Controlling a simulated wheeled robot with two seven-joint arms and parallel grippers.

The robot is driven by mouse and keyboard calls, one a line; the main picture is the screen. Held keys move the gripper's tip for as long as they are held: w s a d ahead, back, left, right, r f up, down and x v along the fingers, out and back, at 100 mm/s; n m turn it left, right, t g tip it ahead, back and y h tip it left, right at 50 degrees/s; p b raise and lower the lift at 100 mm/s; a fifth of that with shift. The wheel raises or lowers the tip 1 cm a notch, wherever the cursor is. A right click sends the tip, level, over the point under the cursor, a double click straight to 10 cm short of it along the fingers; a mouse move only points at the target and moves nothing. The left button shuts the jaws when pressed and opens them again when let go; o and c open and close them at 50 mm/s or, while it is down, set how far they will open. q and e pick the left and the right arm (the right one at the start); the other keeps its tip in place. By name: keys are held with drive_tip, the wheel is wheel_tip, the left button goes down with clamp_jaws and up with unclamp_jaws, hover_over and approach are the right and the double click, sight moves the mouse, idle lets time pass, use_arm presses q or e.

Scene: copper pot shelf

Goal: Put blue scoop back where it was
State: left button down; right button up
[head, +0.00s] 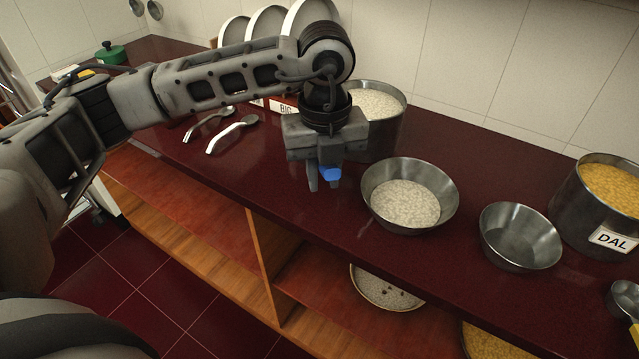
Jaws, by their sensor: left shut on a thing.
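My left gripper (324,180) points down above the dark red counter, just in front of a metal pot of white rice (378,102). It is shut on the blue scoop (330,173), of which only a small blue part shows between the fingers. The rest of the scoop is hidden by the gripper or out of sight. A metal bowl with rice (405,203) stands just right of the gripper, apart from it. My right gripper is not in view.
An empty metal bowl (520,237) and a pot labelled DAL (600,215) stand at the right. Two spoons (232,133) lie on the counter (240,170) at the left. Plates (268,24) stand in a rack behind my arm. A shelf below holds more bowls.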

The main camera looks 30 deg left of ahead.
use_arm(q)
drive_tip(key=shift+w+a+f, duration=0.3)
drive_tip(key=shift+w+f, duration=0.1)
drive_tip(key=shift+f, duration=0.15)
drive_tip(key=shift+w+a+f, duration=0.3)
drive_tip(key=shift+w+f, duration=0.05)
drive_tip(key=shift+f, duration=0.15)
drive_tip(key=shift+w+a+f, duration=0.25)
drive_tip(key=shift+w+f, duration=0.05)
drive_tip(key=shift+f, duration=0.25)
wheel_tip(320, 180, down, 3)
drive_tip(key=shift+w+a+f+p, duration=0.1)
drive_tip(key=shift+w+p, duration=0.05)
drive_tip(key=shift+p, duration=0.5)
drive_tip(key=shift+f, duration=0.2)
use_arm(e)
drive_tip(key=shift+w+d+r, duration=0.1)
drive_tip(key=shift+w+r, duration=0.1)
use_arm(q)
drive_tip(key=c, duration=1.7)
unclamp_jaws()
drive_tip(key=shift+f, duration=0.15)
drive_tip(key=o, duration=0.4)
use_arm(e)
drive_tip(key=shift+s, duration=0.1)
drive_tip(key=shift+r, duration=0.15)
